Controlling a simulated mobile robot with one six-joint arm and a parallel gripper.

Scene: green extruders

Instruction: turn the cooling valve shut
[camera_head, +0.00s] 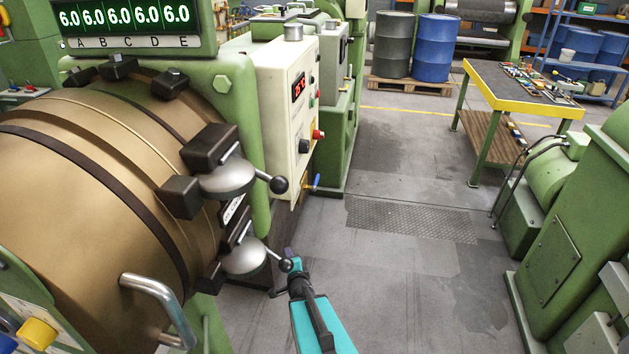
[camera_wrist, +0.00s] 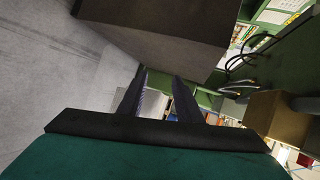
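A small valve with a blue lever (camera_head: 316,181) sticks out of the lower right side of the cream control cabinet (camera_head: 283,85). Its lever stands roughly upright, and a small brass-coloured part shows beside it. This looks like the cooling valve, but I see no label. My gripper (camera_head: 288,256) is below and left of it in the head view, apart from it and close to the lower black ball-ended lever. In the wrist view my gripper (camera_wrist: 160,76) shows two dark fingers with a gap between them and nothing held. I cannot make out the valve in the wrist view.
A large bronze-coloured barrel (camera_head: 90,190) with dark clamps and ball-ended levers stands at left. A green machine (camera_head: 565,235) stands at right. A yellow-edged workbench (camera_head: 520,85) and drums (camera_head: 436,48) are farther back. The grey floor between is clear.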

